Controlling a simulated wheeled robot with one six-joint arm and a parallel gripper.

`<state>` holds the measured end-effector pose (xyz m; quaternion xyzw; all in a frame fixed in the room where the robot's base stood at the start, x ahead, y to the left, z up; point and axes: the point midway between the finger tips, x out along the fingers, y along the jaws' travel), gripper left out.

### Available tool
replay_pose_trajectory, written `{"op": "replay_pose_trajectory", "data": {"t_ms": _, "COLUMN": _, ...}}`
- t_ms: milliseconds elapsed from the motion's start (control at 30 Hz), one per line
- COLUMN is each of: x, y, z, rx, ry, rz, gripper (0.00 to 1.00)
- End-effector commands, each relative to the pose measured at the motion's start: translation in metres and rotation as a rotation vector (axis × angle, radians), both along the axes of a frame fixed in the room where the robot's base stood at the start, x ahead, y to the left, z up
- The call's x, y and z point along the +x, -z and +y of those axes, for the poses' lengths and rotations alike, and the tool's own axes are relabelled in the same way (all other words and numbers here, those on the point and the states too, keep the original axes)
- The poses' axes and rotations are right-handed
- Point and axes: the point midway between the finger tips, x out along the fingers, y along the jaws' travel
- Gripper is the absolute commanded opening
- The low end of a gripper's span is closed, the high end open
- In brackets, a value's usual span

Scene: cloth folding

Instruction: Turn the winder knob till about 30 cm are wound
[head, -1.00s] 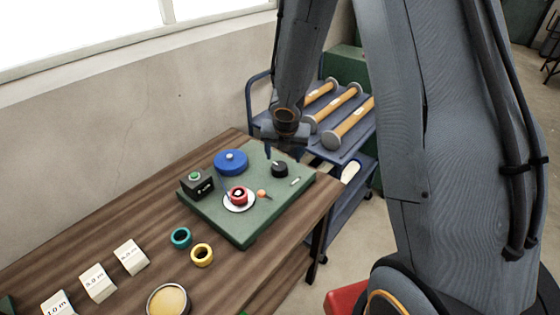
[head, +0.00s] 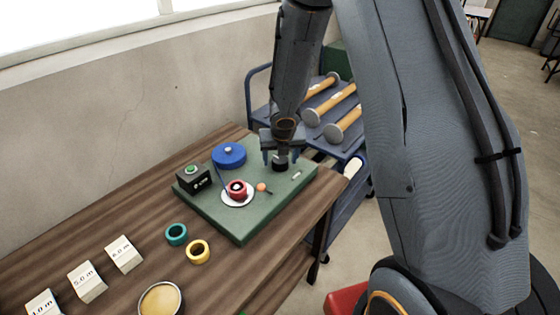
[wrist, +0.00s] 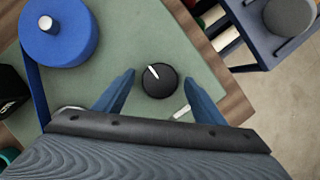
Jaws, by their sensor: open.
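The black winder knob (wrist: 159,80) has a white pointer line and sits on the green board; in the head view the knob (head: 280,166) is partly hidden by my gripper. My gripper (head: 278,158) points down over it, and in the wrist view the blue fingers (wrist: 160,92) are spread apart on either side, open and holding nothing. A blue spool (head: 229,155) stands at the board's back, with a blue strip running from it. A red reel (head: 237,188) sits on a white disc. The green board (head: 240,222) lies on the wooden table.
A black box with a green button (head: 193,179) stands at the board's left. Teal (head: 176,234) and yellow (head: 198,251) rings, white number blocks (head: 87,281) and a round dish (head: 160,299) lie on the table. A blue cart (head: 338,150) with rollers stands behind.

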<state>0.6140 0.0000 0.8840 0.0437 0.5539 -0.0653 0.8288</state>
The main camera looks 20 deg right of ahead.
Motion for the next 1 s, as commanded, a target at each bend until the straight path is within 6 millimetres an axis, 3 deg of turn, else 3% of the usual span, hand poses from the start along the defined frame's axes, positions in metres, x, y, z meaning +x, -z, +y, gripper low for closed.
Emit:
{"op": "replay_pose_trajectory", "data": {"t_ms": 233, "x": 0.0002, "y": 0.0002, "z": 0.0000, "rx": 0.000, "ry": 0.000, "rz": 0.000, "gripper": 0.64}}
{"op": "replay_pose_trajectory", "data": {"t_ms": 500, "x": 0.0002, "y": 0.0002, "z": 0.0001, "rx": 0.000, "ry": 0.000, "rz": 0.000, "gripper": 0.23}}
{"op": "replay_pose_trajectory", "data": {"t_ms": 1000, "x": 0.0006, "y": 0.0001, "z": 0.0023, "rx": 0.000, "ry": 0.144, "rz": 0.000, "gripper": 0.23}}
